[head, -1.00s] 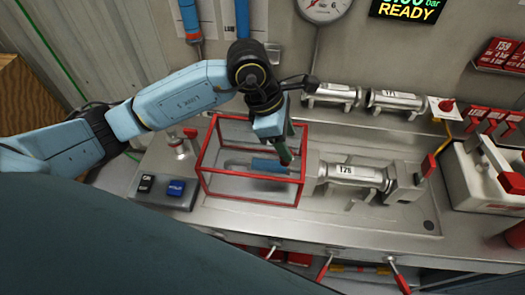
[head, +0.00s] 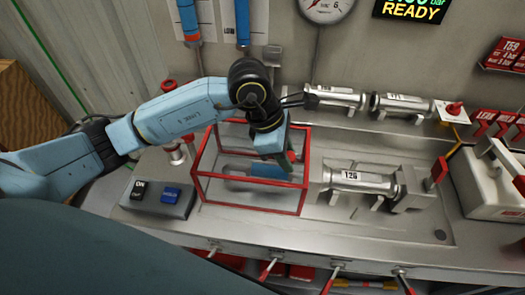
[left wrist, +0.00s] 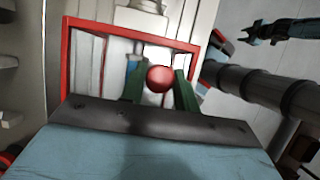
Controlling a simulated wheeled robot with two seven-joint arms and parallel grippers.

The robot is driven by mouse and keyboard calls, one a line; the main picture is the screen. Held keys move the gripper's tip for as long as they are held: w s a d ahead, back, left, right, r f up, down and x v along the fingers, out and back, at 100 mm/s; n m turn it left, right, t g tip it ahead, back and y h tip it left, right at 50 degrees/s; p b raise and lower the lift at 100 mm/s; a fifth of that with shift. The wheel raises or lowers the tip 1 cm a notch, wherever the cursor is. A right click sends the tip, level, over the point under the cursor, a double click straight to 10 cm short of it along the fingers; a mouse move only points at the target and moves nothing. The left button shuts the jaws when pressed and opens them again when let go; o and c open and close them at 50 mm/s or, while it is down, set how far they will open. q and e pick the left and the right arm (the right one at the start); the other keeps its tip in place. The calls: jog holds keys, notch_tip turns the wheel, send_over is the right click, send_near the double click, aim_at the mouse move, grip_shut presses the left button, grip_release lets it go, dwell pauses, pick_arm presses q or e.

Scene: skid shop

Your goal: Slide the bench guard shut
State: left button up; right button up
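My left gripper (head: 291,157) points down at the guard's right end. In the left wrist view, the green fingers of my left gripper (left wrist: 160,85) are on both sides of a red ball knob (left wrist: 159,78) and appear closed on it. The red frame of the guard (left wrist: 130,22) shows behind.
A button box (head: 157,198) stands left of the guard. The silver cylinder (head: 345,179) with a red lever is to the right, and more cylinders (head: 402,104) lie behind. A light case (head: 485,190) stands far right. Lever handles stick out along the bench front.

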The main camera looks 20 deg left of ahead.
aim_at(302, 168)
pick_arm(q)
jog(key=shift+d, duration=0.15)
jog(key=shift+w+d+b, duration=0.2)
jog(key=shift+d+b, duration=0.1)
jog(key=shift+d, duration=0.4)
jog(key=shift+w+d+b, duration=0.2)
jog(key=shift+d+b, duration=0.1)
jog(key=shift+d, duration=0.6)
jog(key=shift+w+d, duration=0.1)
jog(key=shift+w+d+b, duration=0.2)
jog(key=shift+d+b, duration=0.15)
jog(key=shift+d, duration=0.45)
jog(key=shift+w+d+b, duration=0.2)
jog(key=shift+d+b, duration=0.1)
jog(key=shift+d, duration=0.55)
jog(key=shift+w+d+b, duration=0.25)
jog(key=shift+d+b, duration=0.15)
jog(key=shift+d, duration=0.4)
jog(key=shift+w+d+b, duration=0.25)
jog(key=shift+d+b, duration=0.1)
jog(key=shift+d, duration=0.55)
